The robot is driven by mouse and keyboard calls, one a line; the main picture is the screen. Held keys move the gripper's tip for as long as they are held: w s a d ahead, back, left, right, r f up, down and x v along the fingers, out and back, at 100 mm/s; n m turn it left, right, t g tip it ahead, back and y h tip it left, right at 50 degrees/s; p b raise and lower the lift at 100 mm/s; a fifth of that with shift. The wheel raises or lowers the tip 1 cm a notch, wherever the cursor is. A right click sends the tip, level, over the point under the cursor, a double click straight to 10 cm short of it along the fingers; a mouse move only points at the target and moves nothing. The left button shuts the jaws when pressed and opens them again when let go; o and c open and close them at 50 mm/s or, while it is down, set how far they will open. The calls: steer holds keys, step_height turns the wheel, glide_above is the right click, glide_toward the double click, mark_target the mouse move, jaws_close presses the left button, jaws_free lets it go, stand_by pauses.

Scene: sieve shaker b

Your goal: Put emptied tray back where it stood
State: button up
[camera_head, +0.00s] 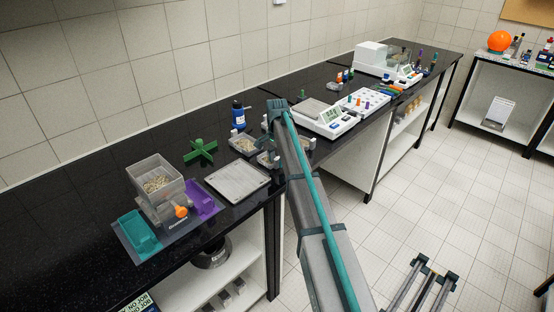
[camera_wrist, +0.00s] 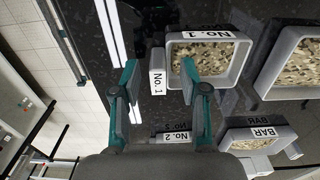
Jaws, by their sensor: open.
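In the wrist view my gripper (camera_wrist: 157,78) is open, its two teal-tipped fingers apart. A white piece labelled No. 1 (camera_wrist: 157,80) shows in the gap between them. It sits at the left side of a white tray marked No. 1 (camera_wrist: 173,62), which holds tan grains; the right fingertip overlaps this tray's edge. I cannot tell whether the fingers touch anything. A No. 2 label (camera_wrist: 173,137) and a BAR tray (camera_wrist: 232,140) with grains lie nearer. In the head view a tray with grains (camera_head: 243,152) stands beside my arm's end, which hides part of the group.
A shaker with a clear grain-filled box (camera_head: 155,172) stands at the left, between a teal tray (camera_head: 139,235) and a purple tray (camera_head: 204,196). A balance (camera_head: 325,118) stands right.

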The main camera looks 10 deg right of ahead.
step_height(320, 180, up, 12)
steer(key=b, duration=0.2)
steer(key=shift+r+b, duration=0.2)
steer(key=shift+b, duration=0.15)
